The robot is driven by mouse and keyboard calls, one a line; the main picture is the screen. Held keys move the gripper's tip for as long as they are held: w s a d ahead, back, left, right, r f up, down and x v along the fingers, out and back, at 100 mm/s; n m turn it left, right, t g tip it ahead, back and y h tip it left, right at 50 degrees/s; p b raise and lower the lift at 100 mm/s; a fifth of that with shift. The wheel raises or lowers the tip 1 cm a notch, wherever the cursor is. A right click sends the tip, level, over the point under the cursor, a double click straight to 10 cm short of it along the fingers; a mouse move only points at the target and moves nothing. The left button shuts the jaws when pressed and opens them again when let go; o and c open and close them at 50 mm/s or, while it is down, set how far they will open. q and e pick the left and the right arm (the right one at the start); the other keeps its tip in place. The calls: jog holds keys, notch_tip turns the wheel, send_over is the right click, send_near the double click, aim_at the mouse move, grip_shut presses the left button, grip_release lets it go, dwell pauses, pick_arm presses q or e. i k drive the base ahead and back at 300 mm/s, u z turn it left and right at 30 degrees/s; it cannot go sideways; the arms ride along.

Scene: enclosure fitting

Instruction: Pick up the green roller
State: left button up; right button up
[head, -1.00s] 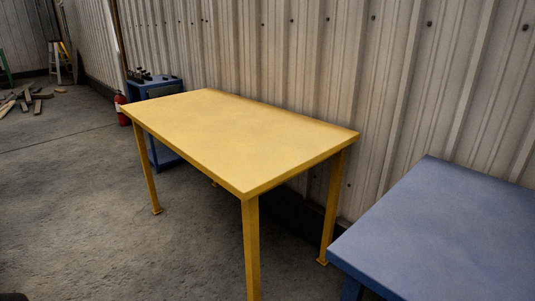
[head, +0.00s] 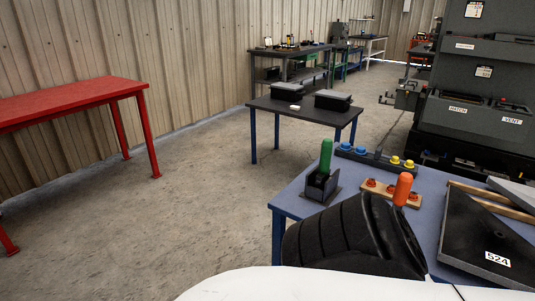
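A green upright cylinder, which looks like the green roller (head: 326,155), stands in a small black holder (head: 321,185) near the left corner of a blue-topped table (head: 291,196). Its lower end is hidden in the holder. Neither of my grippers is in the head view. A black ribbed part and a white curved surface, apparently my own body, fill the lower middle and hide the table's near side.
An orange handle (head: 403,188) rises beside a wooden strip (head: 376,187) with red pieces. Behind it, a dark rail (head: 377,158) carries blue and yellow knobs. A dark panel marked 524 (head: 485,238) lies at right. A red table (head: 70,99) stands left; open floor lies between.

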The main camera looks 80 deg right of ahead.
aim_at(327, 145)
jog(key=z, duration=2.2)
